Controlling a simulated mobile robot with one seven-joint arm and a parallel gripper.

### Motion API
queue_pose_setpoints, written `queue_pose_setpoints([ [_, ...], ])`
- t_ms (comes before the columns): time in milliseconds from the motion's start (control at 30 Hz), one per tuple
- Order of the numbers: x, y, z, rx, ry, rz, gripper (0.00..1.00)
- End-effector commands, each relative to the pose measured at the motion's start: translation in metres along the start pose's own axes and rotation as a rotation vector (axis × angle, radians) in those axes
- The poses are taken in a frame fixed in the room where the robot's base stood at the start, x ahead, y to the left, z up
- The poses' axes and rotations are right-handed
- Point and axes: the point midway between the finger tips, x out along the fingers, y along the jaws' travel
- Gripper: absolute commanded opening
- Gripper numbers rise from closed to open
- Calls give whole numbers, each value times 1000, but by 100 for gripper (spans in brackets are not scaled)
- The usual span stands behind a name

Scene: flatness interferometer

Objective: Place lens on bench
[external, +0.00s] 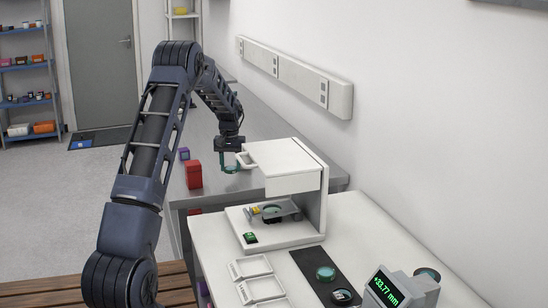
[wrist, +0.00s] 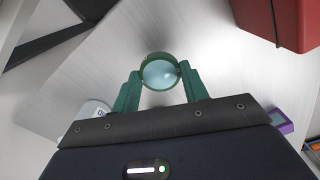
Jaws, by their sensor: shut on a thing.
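A round lens (wrist: 160,73) with a green rim and pale blue glass is between the two green fingers of my gripper (wrist: 160,88) in the wrist view. The fingers are shut on its rim. In the external view my gripper (external: 230,162) is low over the grey metal bench (external: 262,122), just behind the white instrument; the lens is too small there to tell clearly from the fingers. The brushed bench top (wrist: 110,70) lies beneath the lens in the wrist view. I cannot tell whether the lens touches it.
A red box (external: 194,175) stands left of my gripper; it also shows in the wrist view (wrist: 300,22). A small purple block (external: 184,153) is behind it. The white interferometer (external: 288,165) is close on the right. A white table (external: 350,215) holds other lenses and trays.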

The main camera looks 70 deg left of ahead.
Motion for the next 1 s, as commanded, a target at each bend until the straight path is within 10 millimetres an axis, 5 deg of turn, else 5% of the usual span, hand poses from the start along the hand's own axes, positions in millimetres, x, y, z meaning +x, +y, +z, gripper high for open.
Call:
queue_pose_setpoints([
  [267, 33, 0, 1, 0, -3, 0, 13],
  [767, 40, 0, 0, 0, -1, 0, 13],
  [800, 41, 0, 0, 0, -1, 0, 46],
  [900, 40, 0, 0, 0, -1, 0, 66],
  [1000, 40, 0, 0, 0, -1, 0, 66],
])
